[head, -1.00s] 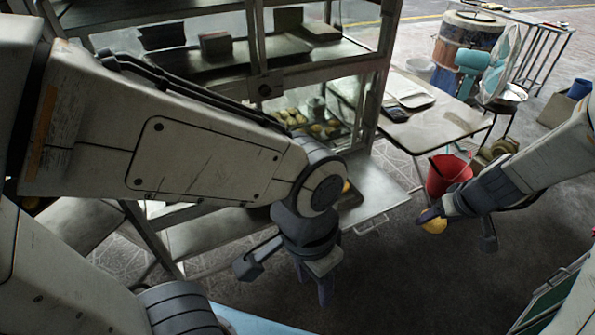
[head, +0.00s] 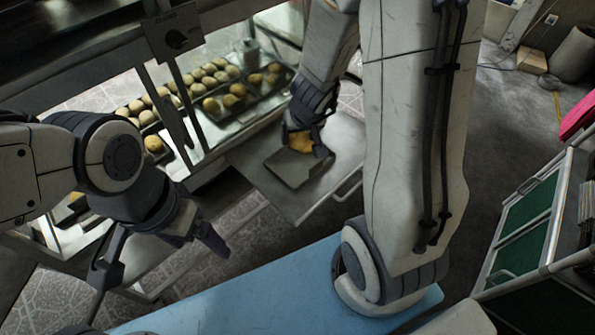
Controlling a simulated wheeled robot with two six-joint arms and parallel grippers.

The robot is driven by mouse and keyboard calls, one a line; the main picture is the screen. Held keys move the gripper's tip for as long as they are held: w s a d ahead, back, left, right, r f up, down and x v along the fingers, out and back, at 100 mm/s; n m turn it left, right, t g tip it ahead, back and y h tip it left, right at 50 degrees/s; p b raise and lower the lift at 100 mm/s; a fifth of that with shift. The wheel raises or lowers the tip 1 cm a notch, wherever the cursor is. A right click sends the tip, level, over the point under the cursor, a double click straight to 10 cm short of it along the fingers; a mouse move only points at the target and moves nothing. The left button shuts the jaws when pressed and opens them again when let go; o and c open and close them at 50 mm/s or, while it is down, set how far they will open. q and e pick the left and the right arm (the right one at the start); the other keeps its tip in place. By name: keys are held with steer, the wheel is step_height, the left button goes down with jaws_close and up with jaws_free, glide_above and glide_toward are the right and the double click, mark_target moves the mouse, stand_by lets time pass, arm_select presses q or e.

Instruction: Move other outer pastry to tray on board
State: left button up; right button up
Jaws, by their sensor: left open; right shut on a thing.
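My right gripper (head: 305,142) is shut on a golden pastry (head: 299,142). It holds the pastry at the back part of a small dark tray (head: 298,175); I cannot tell whether the pastry touches the tray. The tray lies on a grey metal board (head: 345,140) sticking out from the cabinet. My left gripper (head: 160,255) is open and empty at the lower left, in front of the cabinet and apart from the board. More pastries (head: 235,89) sit on dark trays inside the glass cabinet, with another pastry (head: 153,143) nearer the left.
The cabinet frame (head: 175,110) stands close behind both arms. A blue surface (head: 270,290) lies along the front. A green-panelled rack (head: 525,215) is at the right. Grey floor between my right arm and the rack is clear.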

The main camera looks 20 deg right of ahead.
step_height(320, 180, down, 6)
steer(key=s+d+m+h+b, duration=0.1)
steer(key=s+d+m+b, duration=0.1)
steer(key=s+m+b, duration=0.1)
steer(key=p, duration=0.2)
glide_above(282, 164)
steer(key=s, duration=0.2)
steer(key=shift+g, duration=0.3)
steer(key=f, duration=0.6)
steer(key=shift+w+a+f, duration=0.2)
steer(key=shift+f, duration=0.1)
steer(key=shift+w+f, duration=0.1)
steer(key=shift+f, duration=0.1)
steer(key=shift+f+b, duration=2.05)
steer(key=shift+f, duration=0.05)
steer(key=o, duration=1.1)
arm_select(q)
step_height(282, 164, down, 7)
